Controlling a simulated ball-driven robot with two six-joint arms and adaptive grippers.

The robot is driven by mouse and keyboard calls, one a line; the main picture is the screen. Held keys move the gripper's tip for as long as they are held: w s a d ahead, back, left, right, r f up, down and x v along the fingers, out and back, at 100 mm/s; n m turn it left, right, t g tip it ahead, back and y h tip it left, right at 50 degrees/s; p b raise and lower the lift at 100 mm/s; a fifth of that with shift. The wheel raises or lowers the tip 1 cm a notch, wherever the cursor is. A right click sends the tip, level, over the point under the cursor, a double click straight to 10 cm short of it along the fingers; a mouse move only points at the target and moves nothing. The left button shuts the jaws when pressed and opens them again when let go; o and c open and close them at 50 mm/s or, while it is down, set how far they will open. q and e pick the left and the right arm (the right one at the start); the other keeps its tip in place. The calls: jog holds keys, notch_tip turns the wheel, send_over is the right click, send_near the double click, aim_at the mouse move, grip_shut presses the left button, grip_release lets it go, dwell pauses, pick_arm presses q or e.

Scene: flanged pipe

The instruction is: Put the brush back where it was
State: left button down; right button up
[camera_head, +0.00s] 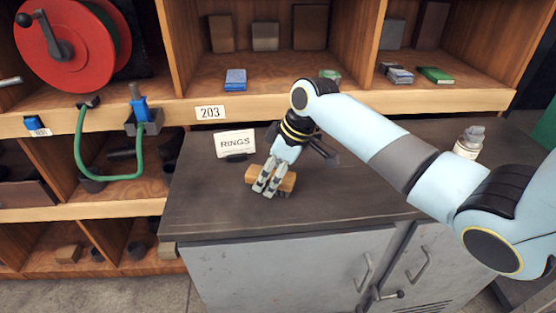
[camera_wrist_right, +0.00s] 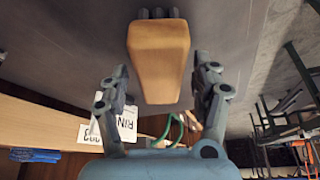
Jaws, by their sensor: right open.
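The brush (camera_head: 287,182), a tan wooden block with dark bristles, is on the dark counter top just in front of the RINGS sign. It also shows in the right wrist view (camera_wrist_right: 158,58), upper middle, with dark bristles at its far end. My right gripper (camera_head: 267,189) is over the brush in the head view and hides part of it. In the right wrist view my right gripper (camera_wrist_right: 163,80) is open, with one finger to each side of the brush and a gap between. Whether a finger touches it, I cannot tell. My left gripper is not in view.
The RINGS sign (camera_head: 235,144) stands behind the brush, below the shelf label 203 (camera_head: 210,112). A small bottle (camera_head: 468,142) stands at the counter's right. A red reel (camera_head: 68,45) and a green hose (camera_head: 82,150) are at the left. The counter's front left is clear.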

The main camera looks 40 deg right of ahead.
jog(key=v, duration=1.1)
jog(key=shift+r, duration=0.15)
jog(key=shift+d, duration=0.1)
